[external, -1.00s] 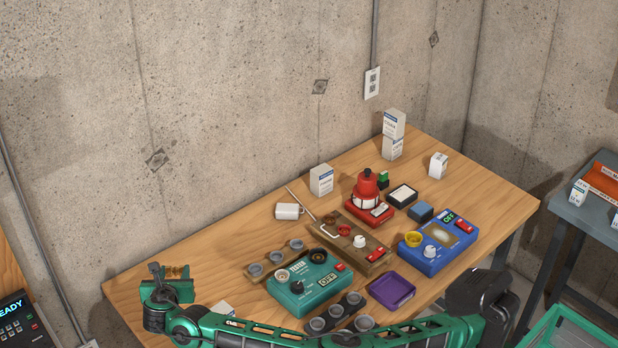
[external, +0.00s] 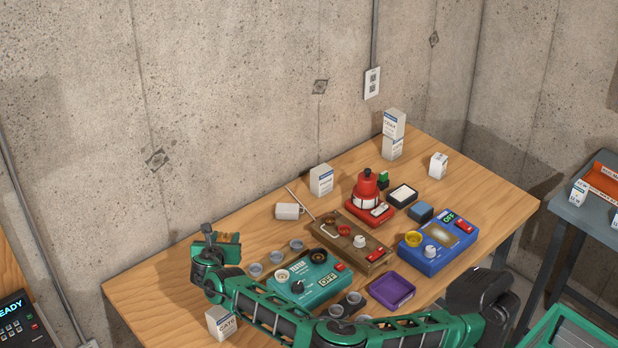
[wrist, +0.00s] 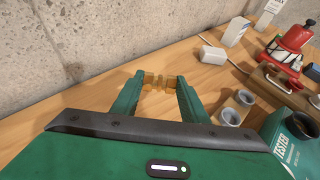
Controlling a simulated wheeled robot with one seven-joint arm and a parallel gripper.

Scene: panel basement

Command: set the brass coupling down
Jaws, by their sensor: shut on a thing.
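The brass coupling (wrist: 160,82) is a small golden-brown piece between my two fingertips in the wrist view. My gripper (wrist: 161,86) is shut on it, with green fingers on either side. The wooden table (wrist: 110,88) shows beyond the coupling, and I cannot tell how far above the table it is held. The coupling is hard to make out there.
The teal tester (external: 300,281) stands right of the cup rack. A white carton (external: 220,321) stands at the front left, near my arm. A brown device, a purple tray (external: 390,291) and a blue device (external: 437,248) crowd the right. The table's left end is bare.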

